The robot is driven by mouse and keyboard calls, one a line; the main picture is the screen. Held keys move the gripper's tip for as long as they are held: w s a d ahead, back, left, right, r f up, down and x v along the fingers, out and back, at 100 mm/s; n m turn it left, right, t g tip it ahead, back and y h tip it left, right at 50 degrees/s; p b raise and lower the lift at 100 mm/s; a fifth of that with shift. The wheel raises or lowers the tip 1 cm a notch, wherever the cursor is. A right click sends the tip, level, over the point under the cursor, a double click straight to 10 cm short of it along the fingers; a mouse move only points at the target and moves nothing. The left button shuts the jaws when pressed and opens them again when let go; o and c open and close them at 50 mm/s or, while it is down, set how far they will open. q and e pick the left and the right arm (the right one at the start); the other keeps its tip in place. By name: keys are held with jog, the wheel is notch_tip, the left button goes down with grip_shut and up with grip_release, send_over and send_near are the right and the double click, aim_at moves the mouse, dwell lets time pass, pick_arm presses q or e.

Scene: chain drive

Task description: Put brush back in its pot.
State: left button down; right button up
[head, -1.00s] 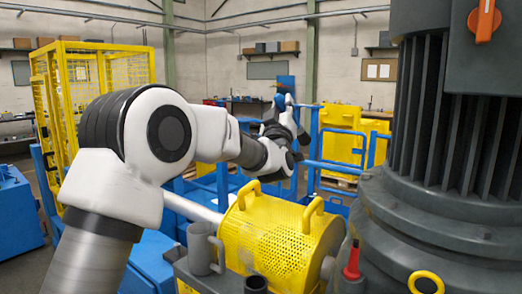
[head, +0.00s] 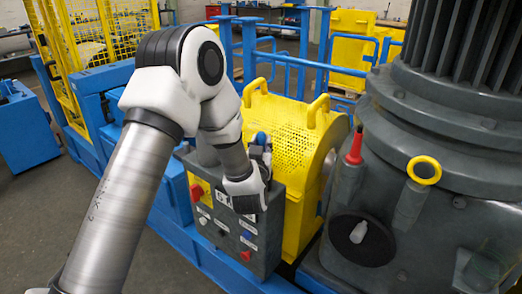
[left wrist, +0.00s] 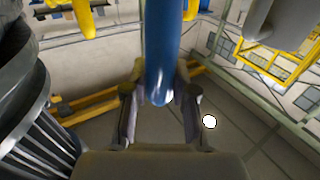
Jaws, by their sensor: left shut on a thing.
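My left gripper (head: 260,157) is above the grey control box, in front of the yellow perforated guard. It is shut on a blue rod-like thing, taken to be the brush (head: 261,138), whose blue end sticks up out of the fingers. In the left wrist view the brush (left wrist: 163,45) is a blue cylinder between the two fingers (left wrist: 158,105). Its bristles cannot be made out. The pot cannot be picked out for certain; my left arm covers much of the box top. My right gripper is not in view.
The grey control box (head: 222,222) has coloured buttons. The yellow guard (head: 285,125) stands behind it.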

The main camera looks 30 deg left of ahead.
pick_arm(q)
jog(key=shift+f, duration=0.7)
jog(key=c, duration=1.4)
grip_release()
jog(key=shift+f, duration=0.15)
jog(key=o, duration=0.5)
jog(key=shift+c, duration=0.2)
jog(key=shift+s+d+r, duration=0.1)
jog(key=shift+r, duration=0.1)
